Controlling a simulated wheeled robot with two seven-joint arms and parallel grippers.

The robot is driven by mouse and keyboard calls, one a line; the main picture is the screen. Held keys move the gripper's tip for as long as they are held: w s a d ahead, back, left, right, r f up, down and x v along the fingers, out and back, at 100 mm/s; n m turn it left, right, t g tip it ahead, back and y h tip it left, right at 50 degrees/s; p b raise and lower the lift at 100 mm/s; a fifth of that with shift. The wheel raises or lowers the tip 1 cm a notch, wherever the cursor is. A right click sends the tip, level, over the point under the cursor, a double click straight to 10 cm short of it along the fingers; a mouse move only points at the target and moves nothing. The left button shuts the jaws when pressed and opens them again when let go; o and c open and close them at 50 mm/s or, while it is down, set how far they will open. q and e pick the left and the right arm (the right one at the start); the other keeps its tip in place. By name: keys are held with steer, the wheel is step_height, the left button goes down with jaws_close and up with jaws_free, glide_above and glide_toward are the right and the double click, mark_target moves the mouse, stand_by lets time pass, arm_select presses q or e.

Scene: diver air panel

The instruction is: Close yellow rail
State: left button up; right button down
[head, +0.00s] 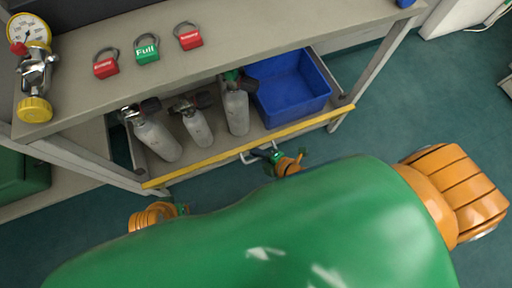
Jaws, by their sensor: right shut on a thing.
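The yellow rail (220,156) runs along the front of a pull-out shelf under the bench. The shelf stands out past the bench's front edge. A pale bar handle (246,158) sits at the middle of the rail. My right gripper (262,153) is at this handle and shut on it; the fingertips are small and partly hard to make out. My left gripper (183,208) is low on the left, apart from the rail, mostly hidden behind my large green arm, so its jaws cannot be made out.
The shelf holds several grey cylinders (157,139) and a blue bin (290,88). On the bench top (240,35) lie two red tags (105,67), a green "Full" tag (147,53) and a gauge with a yellow knob (34,109). Green floor (430,95) is clear at right.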

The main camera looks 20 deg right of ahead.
stand_by(0.9)
arm_select(q)
steer(key=shift+f, duration=0.1)
arm_select(e)
steer(key=c, duration=1.2)
jaws_free()
steer(key=shift+f, duration=0.15)
steer(key=shift+o, duration=0.2)
steer(key=shift+a, duration=0.1)
steer(key=d+r+p, duration=0.1)
steer(key=r+p, duration=0.1)
steer(key=s+d+r+p, duration=0.1)
steer(key=r+p, duration=0.1)
steer(key=s+d+r+p, duration=0.1)
steer(key=r+p, duration=0.2)
steer(key=shift+s, duration=0.25)
steer(key=shift+d+r, duration=0.1)
steer(key=shift+d, duration=0.05)
steer(key=shift+s, duration=0.1)
arm_select(q)
steer(key=s+a+f+g, duration=0.1)
steer(key=s+a+f, duration=0.2)
steer(key=s+f, duration=0.4)
steer(key=shift+a+f+y, duration=0.15)
steer(key=shift+f+y, duration=0.15)
steer(key=shift+f, duration=0.05)
